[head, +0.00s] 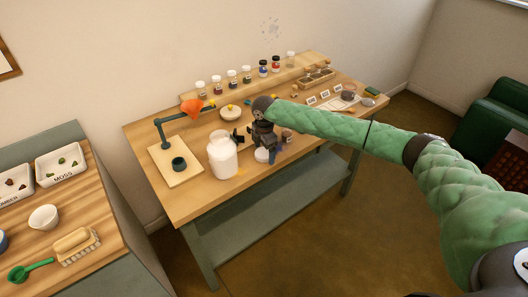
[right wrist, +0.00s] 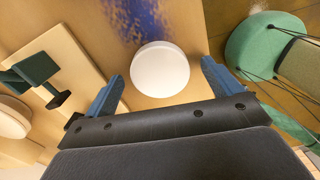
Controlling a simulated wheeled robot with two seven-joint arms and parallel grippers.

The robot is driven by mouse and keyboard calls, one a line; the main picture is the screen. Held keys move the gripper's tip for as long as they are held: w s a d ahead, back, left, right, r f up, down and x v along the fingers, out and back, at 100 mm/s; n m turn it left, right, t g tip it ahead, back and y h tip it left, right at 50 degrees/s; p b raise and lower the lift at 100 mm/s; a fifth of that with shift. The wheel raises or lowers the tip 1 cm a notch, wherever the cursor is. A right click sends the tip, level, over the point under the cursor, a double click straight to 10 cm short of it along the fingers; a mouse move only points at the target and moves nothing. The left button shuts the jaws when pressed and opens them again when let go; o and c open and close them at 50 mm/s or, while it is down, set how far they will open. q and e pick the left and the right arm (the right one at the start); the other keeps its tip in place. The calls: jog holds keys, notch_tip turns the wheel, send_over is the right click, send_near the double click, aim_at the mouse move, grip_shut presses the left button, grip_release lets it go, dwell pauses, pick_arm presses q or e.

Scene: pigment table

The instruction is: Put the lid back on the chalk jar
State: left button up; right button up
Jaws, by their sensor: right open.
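The chalk jar (head: 222,155) is a large white jar standing near the table's front edge in the head view. A white round lid (head: 262,155) lies apart from it, to its right. In the right wrist view the lid (right wrist: 160,69) is a plain white disc between the two blue fingers. My right gripper (right wrist: 162,72) is open, with space between each finger and the lid. In the head view the right gripper (head: 258,146) points down over the lid, just right of the jar. My left gripper is not in view.
A wooden board (head: 168,173) with a green stand, orange funnel (head: 192,107) and dark cup (head: 179,164) is left of the jar. A pale dish (head: 229,112) is behind. Small pigment jars (head: 246,75) line the rear shelf. A blue stain (right wrist: 146,18) marks the tabletop beside the lid.

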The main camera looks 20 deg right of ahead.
aim_at(267, 153)
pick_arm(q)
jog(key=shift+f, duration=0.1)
pick_arm(e)
jog(key=shift+f, duration=0.15)
jog(key=c, duration=1.1)
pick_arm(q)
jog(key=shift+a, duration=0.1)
pick_arm(e)
jog(key=shift+o, duration=0.2)
jog(key=shift+r, duration=0.25)
jog(key=r+b, duration=0.3)
jog(key=shift+s+d+r, duration=0.25)
jog(key=shift+d+r, duration=0.1)
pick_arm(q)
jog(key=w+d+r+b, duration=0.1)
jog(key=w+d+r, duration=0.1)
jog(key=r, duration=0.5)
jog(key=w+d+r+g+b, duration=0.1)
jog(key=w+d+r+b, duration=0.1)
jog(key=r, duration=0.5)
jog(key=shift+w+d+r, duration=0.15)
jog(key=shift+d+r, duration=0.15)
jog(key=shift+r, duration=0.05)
pick_arm(e)
jog(key=s+d+r, duration=0.7)
jog(key=shift+s+d, duration=0.25)
jog(key=shift+d, duration=0.1)
